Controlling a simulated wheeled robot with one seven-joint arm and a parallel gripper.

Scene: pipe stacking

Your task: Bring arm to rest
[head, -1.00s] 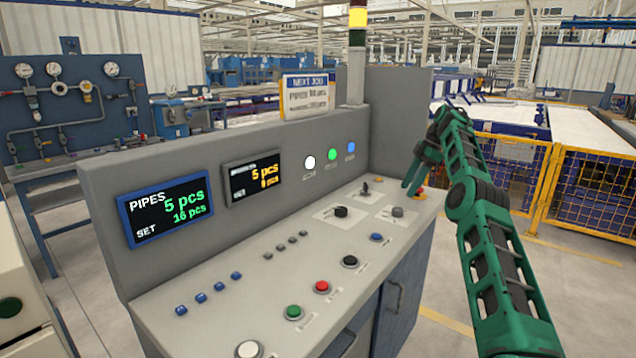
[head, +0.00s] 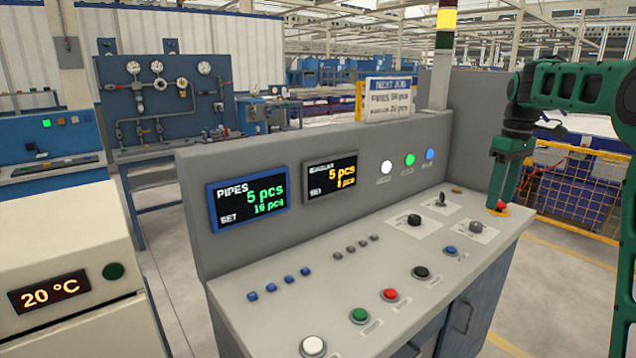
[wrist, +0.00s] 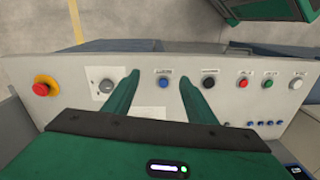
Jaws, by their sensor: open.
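My green arm reaches in from the right edge of the head view. My gripper (head: 497,205) points down at the right end of the grey control console (head: 240,160), close to the red emergency button (head: 501,206). In the wrist view my gripper (wrist: 158,85) shows two green fingers spread apart with nothing between them. They hang above the console top. A grey knob (wrist: 106,87) lies left of the left finger and a blue button (wrist: 163,82) shows between the fingers. Whether the fingers touch the console cannot be told.
The console has two screens, one reading PIPES 5 pcs (head: 248,201), and several buttons and switches. A beige cabinet showing 20 °C (head: 50,294) stands at the left. A yellow mesh fence (head: 575,185) stands behind the arm. Open floor (head: 560,290) lies right of the console.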

